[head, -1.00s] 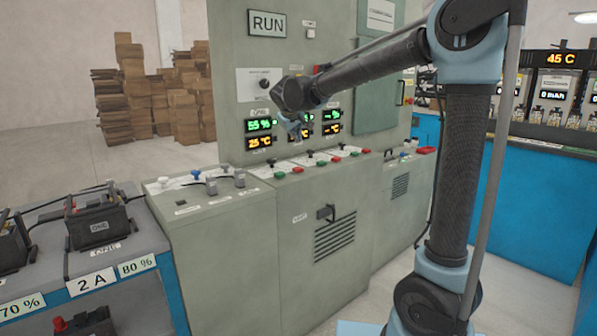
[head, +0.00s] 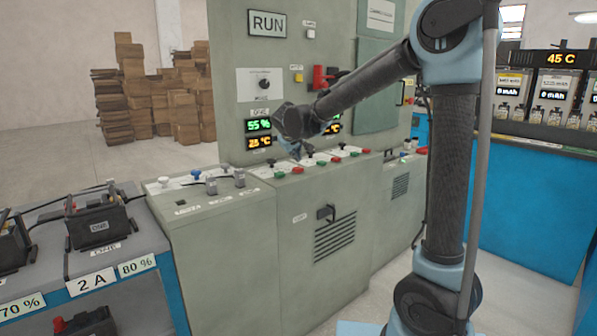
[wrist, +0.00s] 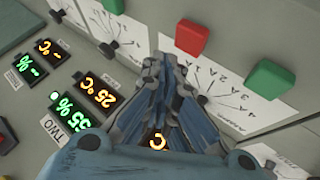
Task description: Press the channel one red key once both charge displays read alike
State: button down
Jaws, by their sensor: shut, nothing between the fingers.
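The channel ONE display (head: 258,125) reads 55 % in green in the head view, with an orange temperature below. The channel TWO display (wrist: 68,112) reads 55 % in the upside-down wrist view, with 25 °C beside it (wrist: 100,92). A red key (wrist: 192,37) and a green key (wrist: 268,77) stand on the panel. In the head view, this red key appears to be the leftmost one (head: 297,170), on channel one. My gripper (wrist: 165,62) is shut and empty above the panel near the red key, apart from it as far as I can tell. My fingers partly hide a display.
Black knobs (head: 309,161) and more red and green keys (head: 338,158) line the sloped panel. A red handle (head: 319,78) is on the cabinet wall behind my arm. A battery bench (head: 95,262) stands at left.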

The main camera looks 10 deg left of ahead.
aim_at(296, 168)
jog(key=shift+f, duration=0.55)
jog(key=shift+f, duration=0.75)
dwell(2.1)
jog(key=shift+r, duration=0.85)
jog(key=shift+r, duration=2.5)
